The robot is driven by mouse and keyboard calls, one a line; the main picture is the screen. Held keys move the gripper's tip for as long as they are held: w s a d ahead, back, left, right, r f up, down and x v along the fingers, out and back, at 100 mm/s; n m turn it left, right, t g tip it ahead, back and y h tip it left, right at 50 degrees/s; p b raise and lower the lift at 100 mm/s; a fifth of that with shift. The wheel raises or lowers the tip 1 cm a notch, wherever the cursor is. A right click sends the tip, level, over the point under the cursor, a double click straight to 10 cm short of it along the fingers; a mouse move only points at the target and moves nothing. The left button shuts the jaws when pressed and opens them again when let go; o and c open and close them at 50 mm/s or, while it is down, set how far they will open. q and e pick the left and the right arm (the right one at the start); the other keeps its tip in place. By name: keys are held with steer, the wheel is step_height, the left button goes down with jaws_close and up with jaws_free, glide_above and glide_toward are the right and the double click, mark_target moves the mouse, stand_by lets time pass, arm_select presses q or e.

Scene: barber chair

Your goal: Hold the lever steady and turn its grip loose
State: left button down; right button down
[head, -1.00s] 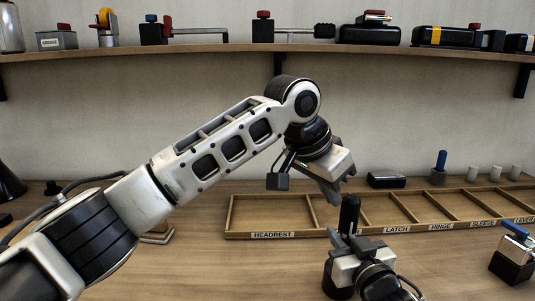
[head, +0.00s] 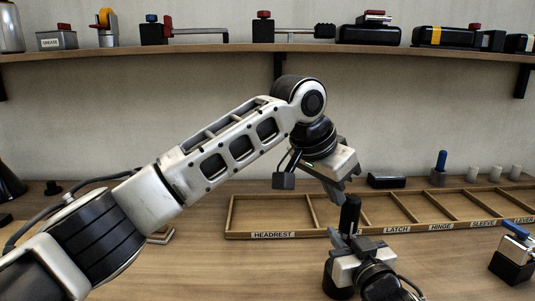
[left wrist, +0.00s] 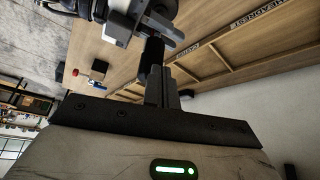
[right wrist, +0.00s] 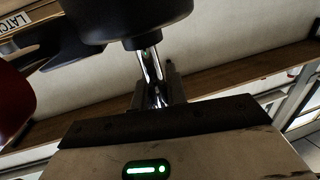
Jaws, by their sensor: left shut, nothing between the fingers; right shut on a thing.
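The lever's black grip (head: 350,214) stands upright at the front centre of the bench in the head view. Below it, in the right wrist view, a chrome shaft (right wrist: 150,66) comes out of the grip (right wrist: 125,20). My right gripper (head: 346,246) is shut on this shaft, under the grip. My left gripper (head: 341,198) is shut and empty, pointing down close to the top of the grip. In the left wrist view its closed fingers (left wrist: 161,88) are close to the end of the grip (left wrist: 152,56); I cannot tell whether they touch it.
A wooden tray with labelled compartments (head: 272,235) lies just behind the grip. A blue-handled part on a black block (head: 512,262) stands at right. A blue-topped peg (head: 441,165) stands behind the tray. A shelf (head: 220,48) with several parts runs above. The bench front left of the grip is clear.

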arm_select(q)
steer(key=shift+s+d, duration=0.15)
steer(key=shift+s, duration=0.05)
steer(key=shift+s+d, duration=0.35)
steer(key=shift+s, duration=0.25)
steer(key=shift+s+d, duration=0.2)
steer(key=shift+d, duration=0.05)
stand_by(0.4)
steer(key=shift+a+f, duration=0.1)
step_height(320, 180, up, 6)
steer(key=shift+s+a, duration=0.2)
steer(key=shift+a, duration=0.1)
stand_by(0.4)
